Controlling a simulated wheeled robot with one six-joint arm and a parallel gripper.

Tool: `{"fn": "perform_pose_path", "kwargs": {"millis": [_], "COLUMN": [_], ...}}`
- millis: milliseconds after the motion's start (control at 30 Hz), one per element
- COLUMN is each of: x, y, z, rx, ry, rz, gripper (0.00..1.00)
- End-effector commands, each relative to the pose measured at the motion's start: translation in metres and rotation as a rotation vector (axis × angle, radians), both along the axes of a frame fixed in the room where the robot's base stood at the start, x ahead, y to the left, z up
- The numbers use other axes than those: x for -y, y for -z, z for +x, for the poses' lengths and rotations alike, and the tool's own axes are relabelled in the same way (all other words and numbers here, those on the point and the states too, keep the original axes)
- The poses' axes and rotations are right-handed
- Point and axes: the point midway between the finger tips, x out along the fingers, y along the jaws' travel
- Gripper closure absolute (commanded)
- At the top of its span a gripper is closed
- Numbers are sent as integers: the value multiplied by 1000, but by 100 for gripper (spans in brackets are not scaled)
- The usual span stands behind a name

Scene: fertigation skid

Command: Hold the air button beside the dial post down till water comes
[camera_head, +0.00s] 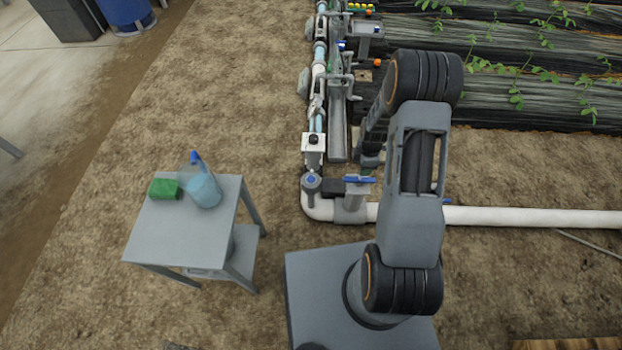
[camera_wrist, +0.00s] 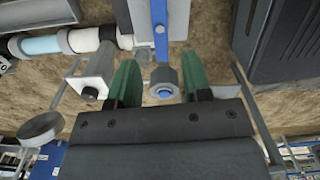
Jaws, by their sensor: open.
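A round grey cap with a blue centre (camera_head: 311,181), which looks like the air button, stands on the bend of the white pipe. In the wrist view the blue-centred cap (camera_wrist: 165,92) shows between my green fingertips, upright and apparently untouched. A white box with a dark round knob (camera_head: 313,143), perhaps the dial post, stands just beyond it; it also shows in the wrist view (camera_wrist: 92,80). My gripper (camera_head: 368,168) is open and empty, right of the cap, partly hidden by my arm; its fingers (camera_wrist: 158,80) straddle the view of the cap. No running water shows.
A blue lever (camera_head: 360,180) sits on a grey fitting close to my gripper. The white pipe (camera_head: 530,216) runs right. Soil between is clear.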

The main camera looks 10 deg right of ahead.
Motion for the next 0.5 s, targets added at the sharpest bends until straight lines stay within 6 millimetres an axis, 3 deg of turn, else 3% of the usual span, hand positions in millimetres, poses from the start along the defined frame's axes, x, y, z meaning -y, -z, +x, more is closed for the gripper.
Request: {"fn": "perform_pose_path", "kwargs": {"millis": [433, 500], "x": [0, 0], "y": [0, 0], "z": [0, 0], "rx": [0, 0], "ry": [0, 0], "rz": [0, 0], "gripper": [99, 100]}}
